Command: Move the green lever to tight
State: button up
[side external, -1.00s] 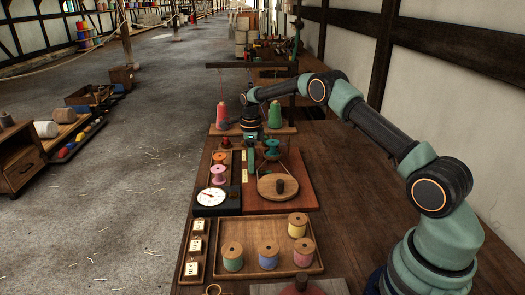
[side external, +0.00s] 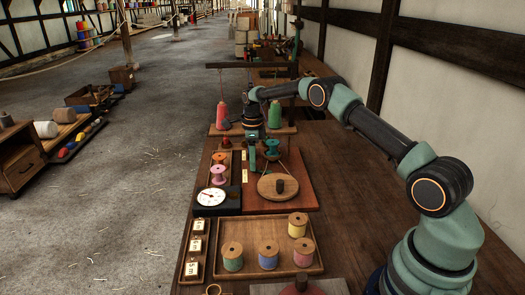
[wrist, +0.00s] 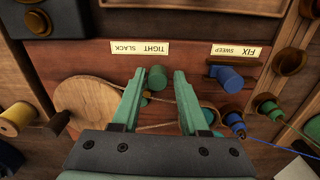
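The green lever's round knob (wrist: 157,78) shows in the wrist view, just below an upside-down label plate (wrist: 141,47) with the words tight and slack. My gripper (wrist: 160,82) is open, with its two green fingers on either side of the knob. The knob is nearer the left finger; whether they touch I cannot tell. In the side view my gripper (side external: 252,158) points down over the red-brown board (side external: 299,190). There the fingers blend with green parts, so the lever is hard to pick out.
A blue lever (wrist: 228,78) stands to the right beside a sweep and fix plate (wrist: 236,51). A wooden disc (wrist: 88,103) with a cord lies left of my fingers. Spools (side external: 233,257) stand in a tray in front, and a dial (side external: 211,197) is at the left.

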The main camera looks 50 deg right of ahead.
jog(key=shift+r, duration=3.55)
